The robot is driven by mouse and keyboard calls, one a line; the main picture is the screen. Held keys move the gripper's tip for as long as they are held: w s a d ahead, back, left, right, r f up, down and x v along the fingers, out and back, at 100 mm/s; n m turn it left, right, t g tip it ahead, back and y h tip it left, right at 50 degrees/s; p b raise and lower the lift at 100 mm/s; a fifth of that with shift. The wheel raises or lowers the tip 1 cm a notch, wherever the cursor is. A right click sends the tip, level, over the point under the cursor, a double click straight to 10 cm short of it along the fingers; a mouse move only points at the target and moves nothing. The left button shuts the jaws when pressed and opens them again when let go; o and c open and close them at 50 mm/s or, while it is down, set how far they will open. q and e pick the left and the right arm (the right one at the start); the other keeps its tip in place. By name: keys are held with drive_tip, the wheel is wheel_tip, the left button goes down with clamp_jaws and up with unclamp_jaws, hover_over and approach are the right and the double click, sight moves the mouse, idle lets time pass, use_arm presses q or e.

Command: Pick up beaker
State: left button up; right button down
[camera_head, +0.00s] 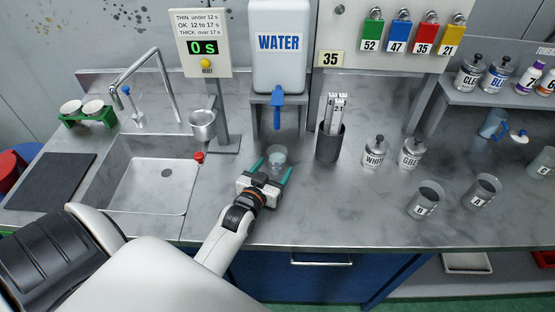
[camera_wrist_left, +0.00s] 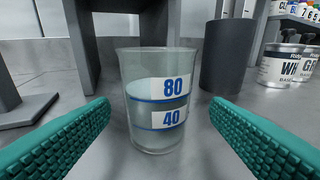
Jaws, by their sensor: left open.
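The beaker (camera_head: 277,155) is a clear cup standing upright on the grey counter below the water dispenser's blue tap. In the left wrist view the beaker (camera_wrist_left: 156,100) shows white labels marked 80 and 40 with blue lines, and seems to hold clear liquid up to about the upper line. My left gripper (camera_head: 272,170) reaches in from the front, with its teal fingers spread on either side of the beaker. In the left wrist view the fingers (camera_wrist_left: 160,140) are open, with gaps between them and the beaker. My right gripper is not in view.
The water tank (camera_head: 279,55) with a blue tap (camera_head: 277,98) stands on a grey stand behind the beaker. A dark holder (camera_head: 328,142) is to its right, then labelled tins (camera_head: 375,151) and grey cups (camera_head: 425,199). The front counter is clear.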

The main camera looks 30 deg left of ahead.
use_arm(q)
drive_tip(key=shift+w+a, duration=0.1)
drive_tip(key=shift+w, duration=0.2)
drive_tip(key=p+x, duration=0.1)
drive_tip(key=x, duration=0.3)
drive_tip(key=shift+a, duration=0.1)
drive_tip(key=shift+w+a+f, duration=0.1)
drive_tip(key=shift+w, duration=0.3)
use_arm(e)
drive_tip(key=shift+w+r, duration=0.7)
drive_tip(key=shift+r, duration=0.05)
use_arm(q)
drive_tip(key=shift+s, duration=0.1)
drive_tip(key=c, duration=1.1)
